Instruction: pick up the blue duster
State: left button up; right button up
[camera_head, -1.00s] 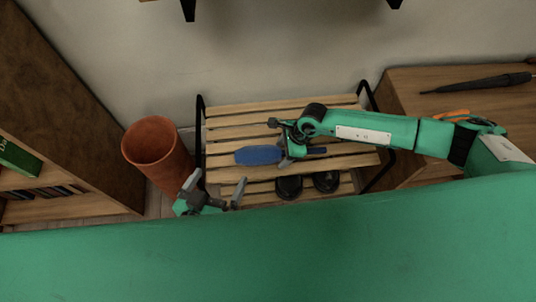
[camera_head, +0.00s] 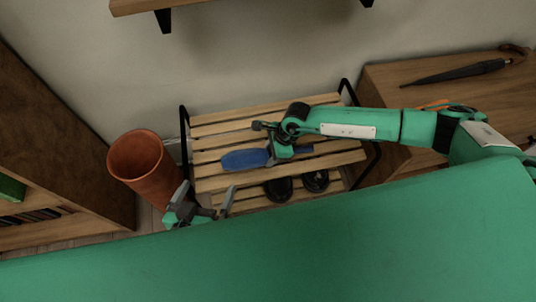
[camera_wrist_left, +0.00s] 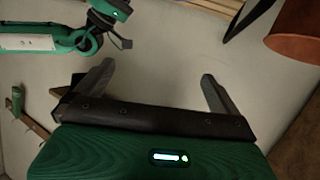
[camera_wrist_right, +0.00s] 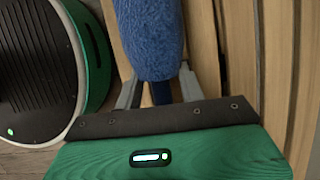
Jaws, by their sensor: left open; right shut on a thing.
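The blue duster (camera_head: 244,160) lies over the slatted wooden rack (camera_head: 225,128), its wide fluffy end to the left and its thin handle to the right. My right gripper (camera_head: 272,155) is shut on the duster near where head meets handle. In the right wrist view the fluffy blue head (camera_wrist_right: 150,35) extends away from the fingers, with the slats close behind it. I cannot tell whether the duster touches the slats. My left gripper (camera_head: 205,203) is open and empty in front of the rack's left end; its spread fingers also show in the left wrist view (camera_wrist_left: 155,88).
A terracotta pot (camera_head: 143,165) stands left of the rack. Black shoes (camera_head: 278,190) sit on the lower slats. A wooden cabinet (camera_head: 385,88) with a dark umbrella (camera_head: 455,73) is at the right. A bookcase (camera_head: 60,150) stands at the left.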

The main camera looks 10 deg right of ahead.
aim_at(270, 153)
pick_arm(q)
jog(key=a+g+p, duration=0.1)
jog(key=a+g+y+p, duration=0.1)
jog(key=a, duration=0.1)
jog(key=s+a+g+y, duration=0.1)
jog(key=a, duration=0.1)
jog(key=shift+a+f+g+p, duration=0.15)
jog(key=shift+f+g+p, duration=0.15)
jog(key=shift+g+p, duration=0.1)
pick_arm(e)
notch_tip(270, 153, up, 19)
jog(key=shift+f, duration=0.1)
